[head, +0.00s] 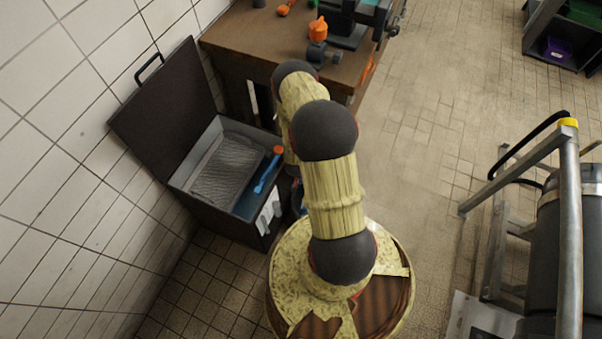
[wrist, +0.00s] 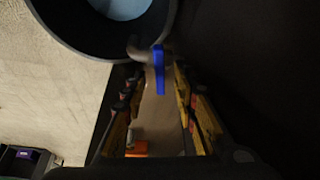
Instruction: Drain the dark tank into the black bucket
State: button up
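In the wrist view, a round black bucket (wrist: 68,40) shows at the top, cut off by the frame, with a pale blue surface inside it. A tap with a blue lever (wrist: 159,70) sits at its rim in the picture. My gripper (wrist: 156,88) is open, its two fingers on either side of the lever's line. I cannot tell whether either finger touches it. A large dark surface (wrist: 250,70) fills the right side, perhaps the dark tank; it is too dark to be sure. In the head view, my arm hides the gripper, lever and bucket.
In the head view, an open dark chest (head: 190,205) holding a blue tool (head: 267,172) stands by the tiled wall. A workbench (head: 245,38) stands behind. A metal frame (head: 568,220) and a dark grey cylinder (head: 556,245) stand at right. The floor between is clear.

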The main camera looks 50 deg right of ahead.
jog(key=v, duration=1)
jog(key=shift+r, duration=0.3)
jog(key=shift+s+a, duration=0.1)
jog(key=shift+s, duration=0.05)
jog(key=shift+c, duration=0.5)
